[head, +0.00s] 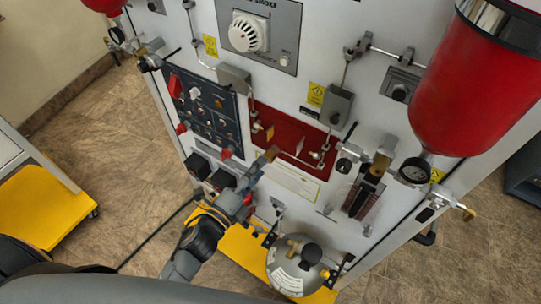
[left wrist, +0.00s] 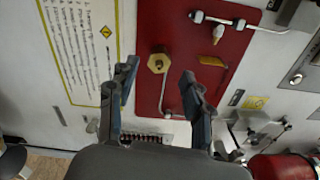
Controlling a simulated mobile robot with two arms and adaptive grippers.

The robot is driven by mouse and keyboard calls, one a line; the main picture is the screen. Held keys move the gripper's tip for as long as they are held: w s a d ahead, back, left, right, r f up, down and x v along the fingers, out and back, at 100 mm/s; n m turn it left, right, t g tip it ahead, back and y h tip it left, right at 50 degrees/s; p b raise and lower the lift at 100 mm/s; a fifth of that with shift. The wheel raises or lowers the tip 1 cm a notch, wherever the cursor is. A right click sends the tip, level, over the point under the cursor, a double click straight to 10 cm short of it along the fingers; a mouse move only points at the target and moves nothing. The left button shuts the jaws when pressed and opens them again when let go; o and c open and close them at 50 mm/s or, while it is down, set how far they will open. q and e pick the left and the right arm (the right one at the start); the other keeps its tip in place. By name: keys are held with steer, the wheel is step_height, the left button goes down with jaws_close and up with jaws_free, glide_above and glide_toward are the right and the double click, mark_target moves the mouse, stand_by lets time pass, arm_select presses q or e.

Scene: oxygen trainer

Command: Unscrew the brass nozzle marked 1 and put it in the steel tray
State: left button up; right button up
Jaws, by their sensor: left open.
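A brass hex nozzle (left wrist: 157,62) sticks out from the red panel (left wrist: 205,80) in the left wrist view. No number on it is legible. My left gripper (left wrist: 160,72) is open, with one finger on each side of the nozzle in the picture and no visible contact. In the head view my left gripper (head: 258,168) is in front of the lower left part of the red panel (head: 290,138), with a brass piece (head: 272,153) at its tips. My right gripper is not in view. I cannot make out a steel tray in either view.
The white trainer cabinet (head: 330,75) carries pipes, valves and a dark switch panel (head: 208,115). A red cylinder (head: 470,90) hangs at the right. A round steel vessel (head: 290,280) stands low on a yellow base. Open floor (head: 115,150) lies left of the cabinet.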

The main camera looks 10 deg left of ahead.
arm_select(q)
steer(key=shift+m, duration=0.7)
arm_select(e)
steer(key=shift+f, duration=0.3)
arm_select(q)
steer(key=m+b, duration=0.1)
steer(key=m, duration=0.2)
steer(key=shift+m, duration=0.3)
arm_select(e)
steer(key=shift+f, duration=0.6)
arm_select(q)
steer(key=shift+f, duration=0.1)
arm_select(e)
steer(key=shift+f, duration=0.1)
